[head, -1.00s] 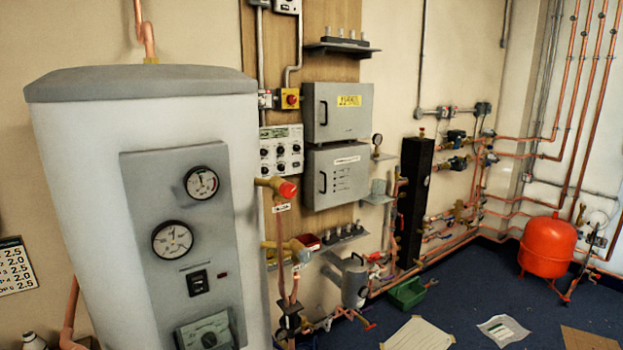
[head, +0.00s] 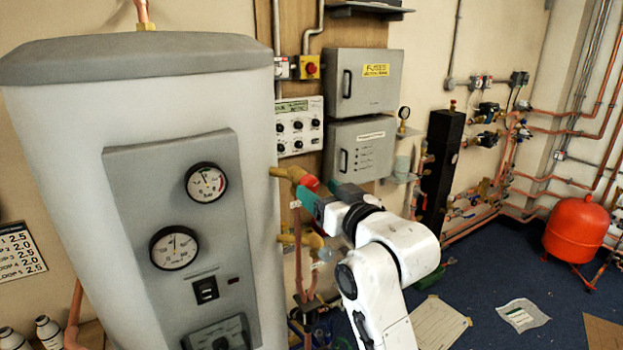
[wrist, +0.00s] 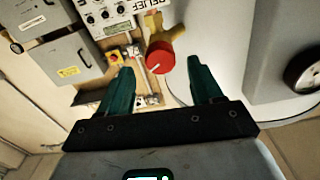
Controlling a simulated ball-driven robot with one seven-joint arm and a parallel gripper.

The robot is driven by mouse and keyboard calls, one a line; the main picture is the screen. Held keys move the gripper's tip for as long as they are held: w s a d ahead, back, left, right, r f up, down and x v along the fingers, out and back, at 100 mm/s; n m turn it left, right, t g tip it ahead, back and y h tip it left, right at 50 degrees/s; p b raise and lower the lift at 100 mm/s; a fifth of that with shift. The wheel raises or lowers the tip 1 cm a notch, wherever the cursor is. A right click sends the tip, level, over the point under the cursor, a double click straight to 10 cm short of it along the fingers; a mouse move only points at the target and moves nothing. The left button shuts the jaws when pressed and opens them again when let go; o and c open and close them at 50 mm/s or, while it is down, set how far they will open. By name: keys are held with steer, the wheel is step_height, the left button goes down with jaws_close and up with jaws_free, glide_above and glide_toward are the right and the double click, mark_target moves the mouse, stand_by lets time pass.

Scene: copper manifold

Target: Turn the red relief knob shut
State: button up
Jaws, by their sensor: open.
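The red relief knob (wrist: 160,58) sits on a brass valve (wrist: 172,34) beside the white cylinder, under a label reading RELIEF in the wrist view. A white line marks the knob's face. In the head view the red knob (head: 309,183) is partly covered by my gripper (head: 318,205). In the wrist view my gripper (wrist: 160,80) has two green fingers, spread apart. The knob shows beyond the fingertips, roughly between them, nearer neither by much. The gap between fingers holds nothing. I cannot tell whether a fingertip touches the knob.
The large white cylinder (head: 70,130) with its grey gauge panel (head: 128,190) stands close on the left. Grey boxes (head: 362,85) and a white control panel (head: 299,126) are on the wall behind. A red tank (head: 576,228) stands far right. Blue floor between is partly open.

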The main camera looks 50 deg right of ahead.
mark_target(312, 186)
steer(key=shift+p+x, duration=0.45)
steer(key=shift+x, duration=1.8)
steer(key=c, duration=1)
